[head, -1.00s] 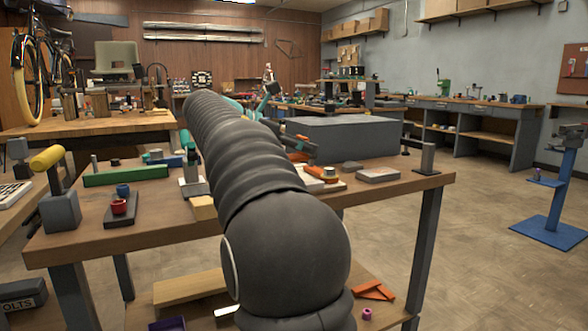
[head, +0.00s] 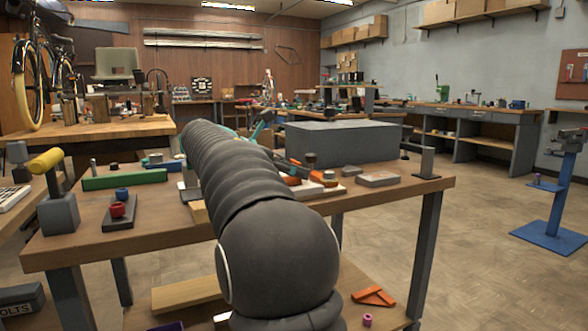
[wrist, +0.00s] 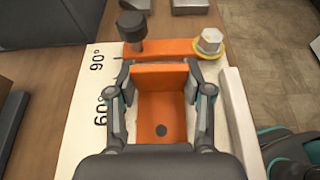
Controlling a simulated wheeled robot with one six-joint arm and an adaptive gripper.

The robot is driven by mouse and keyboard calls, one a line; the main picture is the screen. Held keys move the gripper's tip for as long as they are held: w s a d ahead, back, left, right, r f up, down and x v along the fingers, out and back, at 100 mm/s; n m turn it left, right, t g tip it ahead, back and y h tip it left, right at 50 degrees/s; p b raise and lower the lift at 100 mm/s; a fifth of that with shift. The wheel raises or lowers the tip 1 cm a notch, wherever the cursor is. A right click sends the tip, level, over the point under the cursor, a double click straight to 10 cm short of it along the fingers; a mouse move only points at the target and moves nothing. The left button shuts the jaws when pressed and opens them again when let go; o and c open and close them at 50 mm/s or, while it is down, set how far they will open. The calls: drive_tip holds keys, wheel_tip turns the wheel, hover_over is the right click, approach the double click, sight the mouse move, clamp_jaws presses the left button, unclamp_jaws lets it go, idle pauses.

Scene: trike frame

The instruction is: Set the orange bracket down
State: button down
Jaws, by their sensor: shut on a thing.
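The orange bracket (wrist: 162,108) is between the fingers of my gripper (wrist: 160,82) in the wrist view. It has an upright plate and a flat part with a dark round hole. My gripper is shut on it, one finger at each side. It is over a white board (wrist: 82,138) marked 60° and 90°. An orange bar (wrist: 168,47) lies just beyond the bracket, with a dark knob (wrist: 132,27) and a hex nut on a yellow ring (wrist: 209,43). I cannot tell whether the bracket touches the board or bar. In the head view my arm hides most of this.
A pale strip (wrist: 243,125) edges the board's right side. On the bench (head: 160,208) stand a green bar (head: 125,179), a red-and-blue part on a dark plate (head: 118,212), a large grey box (head: 343,145) and a grey block (head: 377,179). Orange pieces (head: 373,297) lie on the lower shelf.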

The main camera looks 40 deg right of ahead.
drive_tip(key=shift+f, duration=0.1)
drive_tip(key=shift+c, duration=2.3)
unclamp_jaws()
drive_tip(key=shift+f+b, duration=0.3)
drive_tip(key=shift+b, duration=0.8)
